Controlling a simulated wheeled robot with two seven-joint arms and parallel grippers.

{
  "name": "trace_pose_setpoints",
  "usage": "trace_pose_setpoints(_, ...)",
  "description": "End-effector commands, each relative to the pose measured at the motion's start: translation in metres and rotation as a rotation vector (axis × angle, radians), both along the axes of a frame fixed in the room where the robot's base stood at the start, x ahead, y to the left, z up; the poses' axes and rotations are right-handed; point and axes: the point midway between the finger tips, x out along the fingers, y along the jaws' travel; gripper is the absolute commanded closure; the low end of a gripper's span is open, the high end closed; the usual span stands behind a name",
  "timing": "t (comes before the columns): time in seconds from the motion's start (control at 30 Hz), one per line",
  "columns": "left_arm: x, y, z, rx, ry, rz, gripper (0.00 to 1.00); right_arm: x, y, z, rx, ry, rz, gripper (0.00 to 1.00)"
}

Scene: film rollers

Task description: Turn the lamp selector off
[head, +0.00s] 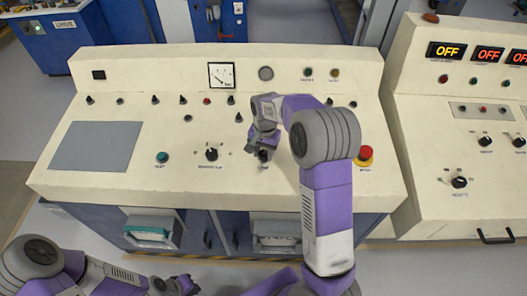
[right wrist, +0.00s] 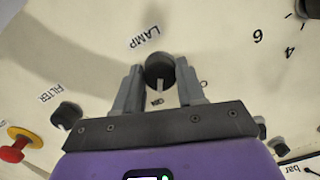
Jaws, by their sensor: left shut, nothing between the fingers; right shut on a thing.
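The lamp selector (right wrist: 160,70) is a round black knob with a pale pointer line, beside the printed word LAMP in the right wrist view. Its pointer points down in that picture, towards a small label that is hard to read. My right gripper (right wrist: 159,80) has one finger on each side of the knob and is shut on it. In the head view my right gripper (head: 262,147) is over the selector (head: 264,156) at the panel's front, partly covering it. My left gripper (head: 182,285) is shut and empty, low at the bottom left, in front of the console.
A black rotary knob (head: 211,154) and a teal button (head: 162,157) stand to the left on the sloped panel. A red stop button (head: 365,152) on yellow is to the right. A FILTER knob (right wrist: 66,115) is near the gripper. A second console (head: 450,200) stands at the right.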

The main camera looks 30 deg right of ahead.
Motion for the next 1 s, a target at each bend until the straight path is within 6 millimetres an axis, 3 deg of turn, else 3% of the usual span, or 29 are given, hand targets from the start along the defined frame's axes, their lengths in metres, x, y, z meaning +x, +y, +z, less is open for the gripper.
trace_pose_setpoints(0.47, 0.0, 0.0, 0.007, 0.0, 0.0, 0.0, 1.0, 0.0, 0.0, 0.002, -0.008, 0.006, 0.099, 0.91)
trace_pose_setpoints(1.0, 0.0, 0.0, 0.03, 0.0, 0.0, 0.0, 1.0, 0.0, -0.001, 0.002, -0.048, 0.029, 0.572, 0.91)
